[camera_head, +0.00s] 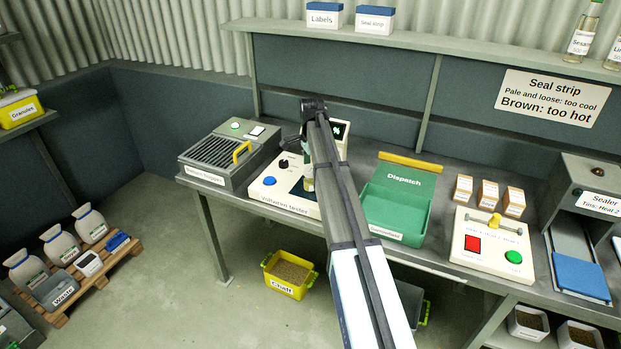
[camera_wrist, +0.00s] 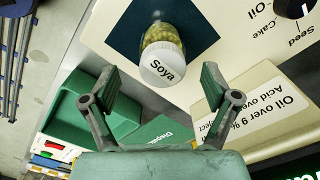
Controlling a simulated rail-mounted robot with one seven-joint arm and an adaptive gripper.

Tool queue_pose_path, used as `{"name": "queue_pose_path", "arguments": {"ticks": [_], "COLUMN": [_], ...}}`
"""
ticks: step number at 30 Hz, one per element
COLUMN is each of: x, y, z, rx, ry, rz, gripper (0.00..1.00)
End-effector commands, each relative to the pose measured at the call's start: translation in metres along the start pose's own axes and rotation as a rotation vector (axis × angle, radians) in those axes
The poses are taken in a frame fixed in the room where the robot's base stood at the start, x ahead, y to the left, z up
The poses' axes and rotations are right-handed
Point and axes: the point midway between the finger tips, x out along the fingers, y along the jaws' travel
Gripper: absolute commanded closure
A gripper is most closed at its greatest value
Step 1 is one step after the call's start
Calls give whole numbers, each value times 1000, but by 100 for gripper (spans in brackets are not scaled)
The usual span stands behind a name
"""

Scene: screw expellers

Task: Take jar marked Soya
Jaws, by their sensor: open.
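The jar marked Soya (camera_wrist: 163,38) has a white lid and yellowish-green contents. In the wrist view it stands on the dark pad (camera_wrist: 205,28) of a cream tester. In the head view my arm hides most of the tester's (camera_head: 268,195) pad, and I cannot make out the jar's label there. My gripper (camera_wrist: 158,80) is open and empty, its two fingers spread to either side of the lid in the picture. The jar lies beyond the fingertips, and I see no contact.
A green Dispatch box (camera_head: 398,217) stands right of the tester. A grey tray unit with a yellow handle (camera_head: 225,158) stands left of it. A cream panel with red and green buttons (camera_head: 490,243) and a sealer (camera_head: 585,190) are further right. A shelf (camera_head: 420,41) runs above the bench.

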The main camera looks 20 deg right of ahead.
Motion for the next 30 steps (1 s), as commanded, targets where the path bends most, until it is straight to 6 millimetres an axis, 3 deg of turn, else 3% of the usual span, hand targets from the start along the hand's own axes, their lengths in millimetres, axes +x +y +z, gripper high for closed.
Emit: {"name": "queue_pose_path", "arguments": {"ticks": [10,21,28,30], "x": [17,59,60,60], "y": [-1,-2,-3,-3], "z": [1,3,3,3], "rx": [0,0,0,0], "ry": [0,0,0,0], "rz": [1,1,0,0], "gripper": [13,13,13,38]}}
